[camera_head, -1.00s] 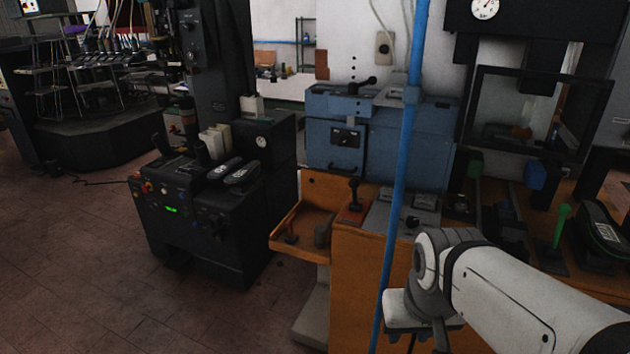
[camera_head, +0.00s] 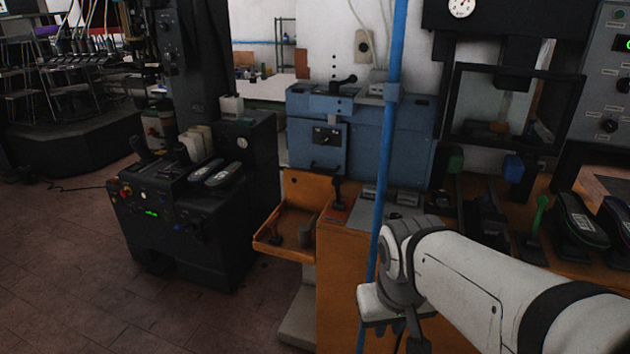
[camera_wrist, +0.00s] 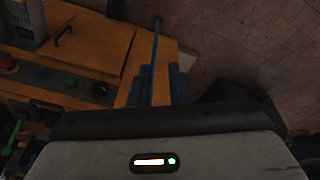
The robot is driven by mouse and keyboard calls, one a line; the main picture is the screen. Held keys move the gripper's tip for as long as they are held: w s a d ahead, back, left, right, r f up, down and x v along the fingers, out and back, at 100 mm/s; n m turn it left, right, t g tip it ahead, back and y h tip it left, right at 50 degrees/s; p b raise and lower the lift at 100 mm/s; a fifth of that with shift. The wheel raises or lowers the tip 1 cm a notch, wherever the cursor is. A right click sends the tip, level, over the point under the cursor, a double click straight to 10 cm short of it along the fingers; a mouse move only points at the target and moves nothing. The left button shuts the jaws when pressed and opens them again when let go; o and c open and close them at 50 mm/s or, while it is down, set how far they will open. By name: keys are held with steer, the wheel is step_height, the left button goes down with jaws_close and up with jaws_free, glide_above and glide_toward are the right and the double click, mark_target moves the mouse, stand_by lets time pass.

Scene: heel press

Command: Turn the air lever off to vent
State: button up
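I cannot tell for certain which part is the air lever. A black-knobbed lever (camera_head: 338,192) stands upright on a red base on the orange bench. Another black lever (camera_head: 345,79) lies level on top of the blue cabinet.
The orange bench (camera_head: 340,262) has an open tray (camera_head: 283,238) on its left. A black machine (camera_head: 190,225) stands further left. A press frame (camera_head: 452,110) and shoes (camera_head: 580,232) are at the right. The brown floor (camera_head: 70,270) at left is clear.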

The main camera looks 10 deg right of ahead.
mark_target(338, 192)
steer(key=w+d+f+n+g+h+b, duration=0.1)
steer(key=w+d+f+h+b, duration=0.2)
steer(key=w+d+f, duration=0.1)
steer(key=shift+d+h+b, duration=0.1)
steer(key=shift+h+b, duration=0.2)
jaws_close()
steer(key=w+f+n+t+h+b, duration=0.25)
steer(key=w+h+b, duration=0.25)
steer(key=w, duration=0.6)
steer(key=w+f+n+t+h+b, duration=0.1)
steer(key=w+t+h+b, duration=0.3)
steer(key=w, duration=0.8)
steer(key=w+a+f+n+t+b, duration=0.2)
steer(key=w+a+t, duration=0.3)
steer(key=w+a, duration=0.1)
steer(key=w+a+f+n+t+b, duration=0.3)
steer(key=w+a+t, duration=0.2)
steer(key=a, duration=0.3)
steer(key=shift+w+a, duration=0.2)
steer(key=shift+w, duration=0.6)
steer(key=x, duration=1.4)
steer(key=shift+d+f+b, duration=0.1)
steer(key=shift+d+b, duration=0.05)
steer(key=shift+b, duration=0.2)
